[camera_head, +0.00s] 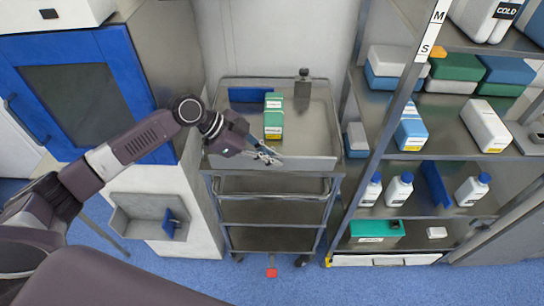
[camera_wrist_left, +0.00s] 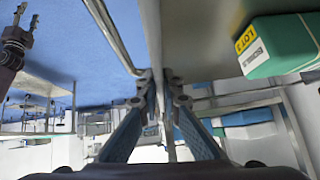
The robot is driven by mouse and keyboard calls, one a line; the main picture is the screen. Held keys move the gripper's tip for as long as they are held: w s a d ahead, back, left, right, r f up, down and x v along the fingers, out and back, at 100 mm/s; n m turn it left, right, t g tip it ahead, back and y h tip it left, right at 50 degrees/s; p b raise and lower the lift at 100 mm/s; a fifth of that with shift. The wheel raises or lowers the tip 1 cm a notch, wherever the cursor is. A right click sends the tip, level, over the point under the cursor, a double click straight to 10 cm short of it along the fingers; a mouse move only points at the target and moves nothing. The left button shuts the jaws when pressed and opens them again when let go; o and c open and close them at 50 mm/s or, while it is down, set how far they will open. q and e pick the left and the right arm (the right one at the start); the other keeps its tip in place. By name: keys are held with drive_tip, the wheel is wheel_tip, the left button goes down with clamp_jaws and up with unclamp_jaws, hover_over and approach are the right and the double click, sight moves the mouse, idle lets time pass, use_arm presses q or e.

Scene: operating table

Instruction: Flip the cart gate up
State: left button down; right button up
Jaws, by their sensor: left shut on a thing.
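The metal cart (camera_head: 236,190) stands in the middle of the head view, between the blue-framed cabinet and the shelf. Its gate (camera_head: 315,163) is the pale panel along the front of the top tray. My left gripper (camera_head: 272,157) is at the middle of this front edge. In the left wrist view its fingers (camera_wrist_left: 160,103) are closed on the thin edge of the gate (camera_wrist_left: 151,40); the exact contact is partly hidden by the fingertips. My right gripper (camera_wrist_left: 28,20) shows at the upper left of the wrist view, its fingertips apart and empty.
Green boxes (camera_head: 273,118) stand on the cart top behind my left gripper. A shelf rack (camera_head: 380,158) with boxes and bottles is close on the right. A blue-framed cabinet (camera_head: 125,75) is on the left.

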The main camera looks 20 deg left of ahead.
use_arm(q)
drive_tip(key=shift+w+a+n+g, duration=0.1)
drive_tip(key=shift+w+n+g, duration=0.25)
drive_tip(key=shift+g, duration=0.15)
drive_tip(key=shift+f, duration=0.1)
drive_tip(key=c, duration=2.1)
unclamp_jaws()
wheel_tip(320, 180, up, 10)
